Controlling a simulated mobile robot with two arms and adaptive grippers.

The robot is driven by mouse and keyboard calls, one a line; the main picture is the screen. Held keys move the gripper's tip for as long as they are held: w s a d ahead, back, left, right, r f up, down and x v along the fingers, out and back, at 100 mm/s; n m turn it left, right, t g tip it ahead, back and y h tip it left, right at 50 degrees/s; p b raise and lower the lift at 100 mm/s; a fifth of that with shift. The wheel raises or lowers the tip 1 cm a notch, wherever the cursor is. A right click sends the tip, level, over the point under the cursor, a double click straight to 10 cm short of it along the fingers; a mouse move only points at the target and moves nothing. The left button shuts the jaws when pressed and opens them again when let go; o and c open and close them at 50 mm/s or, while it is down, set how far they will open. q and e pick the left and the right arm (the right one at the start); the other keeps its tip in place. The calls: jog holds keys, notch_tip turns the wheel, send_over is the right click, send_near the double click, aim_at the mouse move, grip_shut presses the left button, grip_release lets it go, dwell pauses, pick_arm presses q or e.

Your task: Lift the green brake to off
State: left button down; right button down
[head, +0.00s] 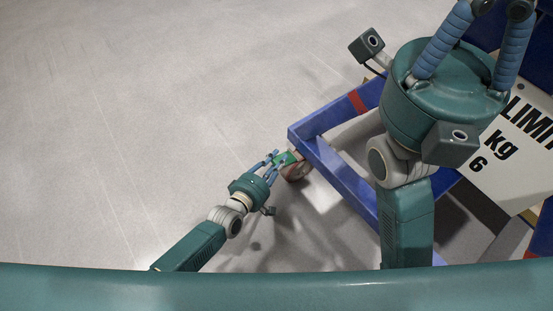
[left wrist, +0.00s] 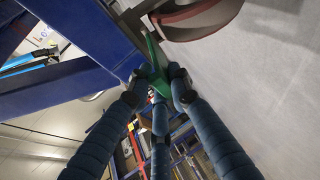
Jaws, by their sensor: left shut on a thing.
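The green brake (head: 287,157) is a small green lever by a wheel at the corner of the blue jig frame in the head view. My left gripper (head: 273,163) reaches it from the lower left, its blue fingers closed around it. In the left wrist view the green brake (left wrist: 158,78) stands between the fingertips of my left gripper (left wrist: 157,84), which is shut on it. The fingers hide part of the lever. My right gripper (head: 488,8) shows large at the top right of the head view, cut by the picture edge; its fingertips are out of sight.
The blue frame (head: 335,172) stands just right of the brake, with the caster wheel (head: 297,171) beneath its corner. A white sign plate (head: 510,150) with black lettering is at the right. The grey floor (head: 150,120) on the left is clear.

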pick_arm(q)
jog(key=shift+r, duration=0.1)
jog(key=c, duration=1.5)
grip_release()
jog(key=shift+c, duration=0.2)
jog(key=shift+s, duration=0.1)
jog(key=shift+s+a, duration=0.15)
jog(key=shift+s, duration=0.1)
jog(key=v, duration=1.1)
jog(key=shift+s, duration=0.15)
